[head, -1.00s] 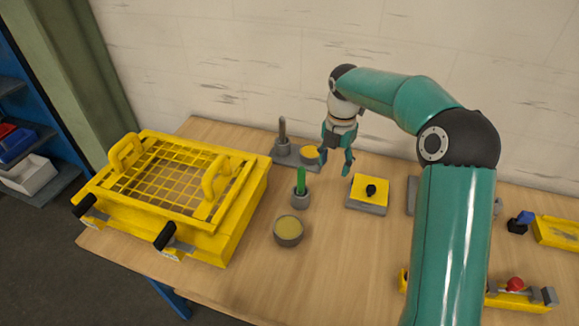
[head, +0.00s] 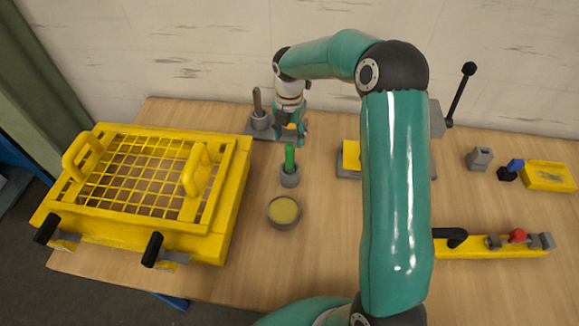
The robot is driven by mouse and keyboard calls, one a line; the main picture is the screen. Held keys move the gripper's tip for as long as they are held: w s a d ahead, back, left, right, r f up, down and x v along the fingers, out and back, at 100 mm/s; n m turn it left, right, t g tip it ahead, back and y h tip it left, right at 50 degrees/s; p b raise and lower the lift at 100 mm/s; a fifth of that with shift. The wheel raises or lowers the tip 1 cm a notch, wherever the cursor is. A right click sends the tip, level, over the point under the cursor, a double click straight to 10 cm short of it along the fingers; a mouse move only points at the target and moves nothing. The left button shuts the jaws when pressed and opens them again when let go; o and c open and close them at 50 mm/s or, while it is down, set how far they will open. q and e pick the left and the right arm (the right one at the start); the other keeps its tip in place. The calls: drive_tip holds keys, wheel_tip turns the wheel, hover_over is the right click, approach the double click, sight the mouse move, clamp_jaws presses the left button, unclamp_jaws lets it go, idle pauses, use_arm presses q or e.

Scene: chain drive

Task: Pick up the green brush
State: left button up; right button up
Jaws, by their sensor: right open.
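The green brush (head: 290,157) stands upright in a small grey holder (head: 289,179) on the table, in the middle of the head view. Its lower part is hidden inside the holder. My right gripper (head: 290,138) is open, with its fingers pointing down, just behind and above the brush in the picture. I cannot tell whether a finger touches the brush; nothing is held. My left gripper is not in view.
A yellow cage (head: 140,190) with a grid lid stands to the left. A round cup (head: 284,212) with yellow content stands in front of the holder. A grey post (head: 257,105) stands behind. A yellow fixture (head: 490,246) lies at the right.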

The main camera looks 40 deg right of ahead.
sight(290, 155)
wheel_tip(290, 155, down, 2)
drive_tip(key=shift+f+b, duration=0.1)
drive_tip(key=shift+b, duration=0.3)
drive_tip(key=f+b, duration=0.4)
drive_tip(key=shift+s+a+f, duration=0.1)
drive_tip(key=shift+s+a, duration=0.2)
drive_tip(key=shift+s, duration=0.1)
drive_tip(key=shift+f+b, duration=0.35)
drive_tip(key=shift+f, duration=0.15)
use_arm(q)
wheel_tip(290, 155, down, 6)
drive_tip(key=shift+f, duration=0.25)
use_arm(e)
drive_tip(key=shift+r, duration=0.1)
drive_tip(key=shift+c, duration=0.5)
clamp_jaws()
